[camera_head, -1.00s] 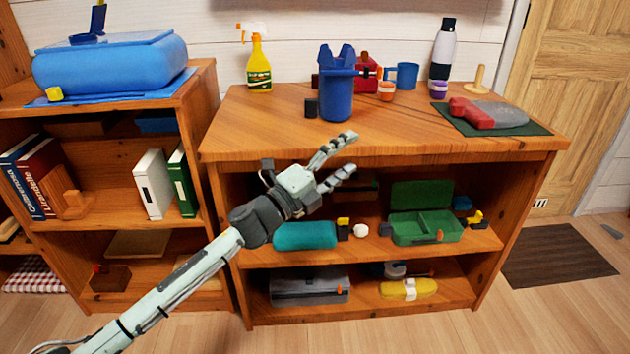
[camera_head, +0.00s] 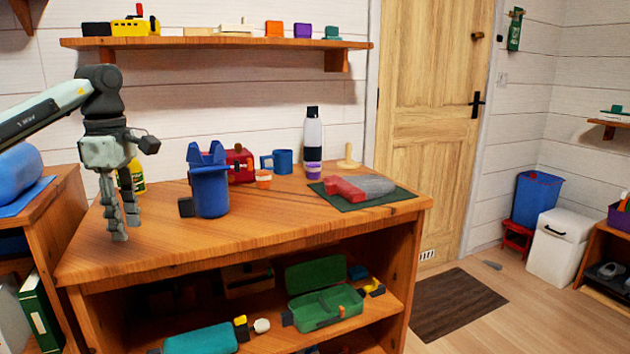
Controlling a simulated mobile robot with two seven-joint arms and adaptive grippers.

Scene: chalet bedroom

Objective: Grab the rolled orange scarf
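I cannot make out a rolled orange scarf in the head view. My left gripper (camera_head: 125,230) hangs fingers down at the left, in front of the wooden cabinet's top. Its two fingers are seen nearly side-on, a little apart, with nothing between them. My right gripper is not in view.
The cabinet top (camera_head: 290,238) holds a blue container (camera_head: 210,192), a red object (camera_head: 240,165), a blue mug (camera_head: 282,160), a bottle (camera_head: 312,138) and a green mat (camera_head: 395,195). A spray bottle (camera_head: 138,180) stands behind my gripper. A wall shelf (camera_head: 215,43) hangs above.

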